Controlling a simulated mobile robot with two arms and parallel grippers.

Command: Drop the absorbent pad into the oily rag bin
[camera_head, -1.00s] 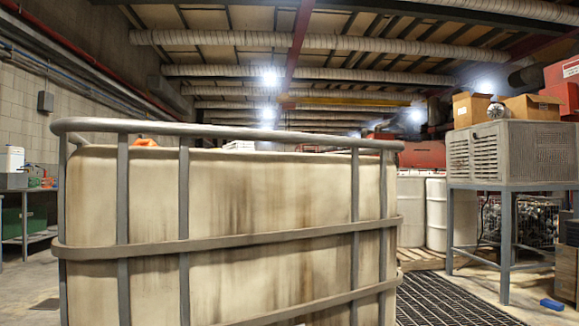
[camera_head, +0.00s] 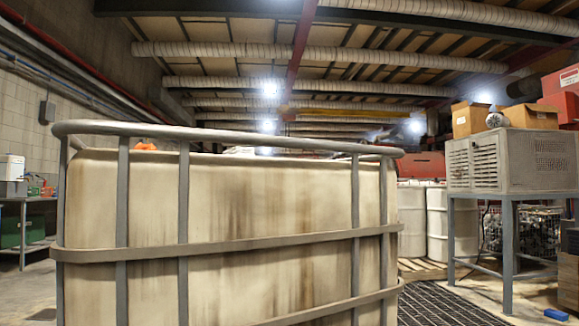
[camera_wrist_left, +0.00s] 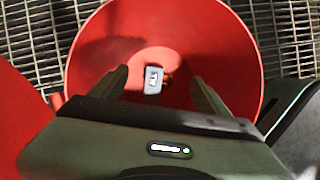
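In the left wrist view a round red container or lid (camera_wrist_left: 190,35) lies below my left gripper (camera_wrist_left: 160,85). Its shape fits the oily rag bin, but I cannot tell for sure. A small grey piece with a white label (camera_wrist_left: 154,80) shows near its middle, between the fingers but lower; I cannot tell whether it is the absorbent pad. My left gripper's two dark green fingers are spread apart with nothing held between them. Neither gripper shows in the head view, and no absorbent pad is clearly recognisable there.
A large stained white tank in a grey cage (camera_head: 270,200) fills the head view's middle. White drums (camera_head: 452,216) and a grey machine on a stand (camera_head: 500,163) stand to the right. A small blue item (camera_head: 556,314) lies on the floor. Metal grating (camera_wrist_left: 285,35) surrounds the red container.

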